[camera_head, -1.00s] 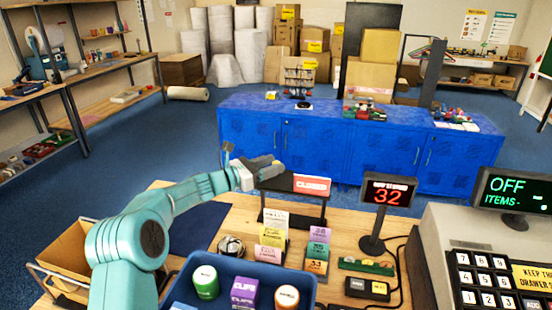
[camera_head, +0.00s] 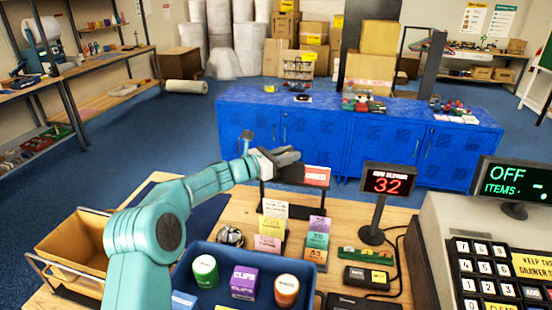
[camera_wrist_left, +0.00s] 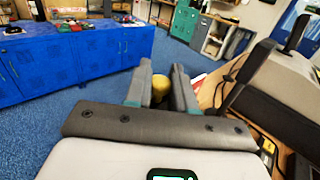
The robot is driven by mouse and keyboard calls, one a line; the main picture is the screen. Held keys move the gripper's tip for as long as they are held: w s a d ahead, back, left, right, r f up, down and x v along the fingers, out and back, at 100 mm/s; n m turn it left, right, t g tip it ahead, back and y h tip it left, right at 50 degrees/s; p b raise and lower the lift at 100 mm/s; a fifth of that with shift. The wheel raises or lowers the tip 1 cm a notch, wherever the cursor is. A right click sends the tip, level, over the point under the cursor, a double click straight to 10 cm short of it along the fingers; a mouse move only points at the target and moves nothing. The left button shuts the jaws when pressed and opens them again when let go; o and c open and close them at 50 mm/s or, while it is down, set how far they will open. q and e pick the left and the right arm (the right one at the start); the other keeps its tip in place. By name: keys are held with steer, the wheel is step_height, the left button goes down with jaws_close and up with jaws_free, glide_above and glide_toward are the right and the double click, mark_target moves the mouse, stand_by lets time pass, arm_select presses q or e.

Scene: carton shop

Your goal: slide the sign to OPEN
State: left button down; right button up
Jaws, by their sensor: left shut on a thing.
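The sign (camera_head: 317,175) stands at the back edge of the wooden counter in a dark frame. A red panel with white lettering shows at its right end; the lettering is too small to read now. My left gripper (camera_head: 292,156) is at the top of the sign and hides part of its upper left. In the left wrist view, my left gripper (camera_wrist_left: 161,88) is shut on a yellowish knob (camera_wrist_left: 160,90) between its fingers. A bit of the red panel (camera_wrist_left: 198,79) shows just right of the fingers. My right gripper is not in view.
A blue tray (camera_head: 217,255) with several small containers stands in front. Card stands (camera_head: 270,232), a display reading 32 (camera_head: 389,182) and a cash register (camera_head: 465,225) are near the sign. Blue cabinets (camera_head: 350,145) stand beyond the counter.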

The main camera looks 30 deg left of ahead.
mark_target(312, 167)
arm_select(q)
steer(key=d, duration=0.2)
steer(key=w+d+b, duration=0.1)
steer(key=d, duration=0.1)
steer(key=d+b, duration=0.1)
steer(key=d, duration=0.1)
steer(key=shift+w+d+f, duration=0.1)
steer(key=shift+w+d, duration=0.1)
steer(key=shift+w, duration=0.1)
steer(key=shift+w+d, duration=0.1)
steer(key=shift+d, duration=0.2)
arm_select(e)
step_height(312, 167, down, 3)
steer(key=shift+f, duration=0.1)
arm_select(q)
steer(key=shift+d, duration=0.1)
steer(key=c, duration=1)
jaws_free()
steer(key=shift+d, duration=0.15)
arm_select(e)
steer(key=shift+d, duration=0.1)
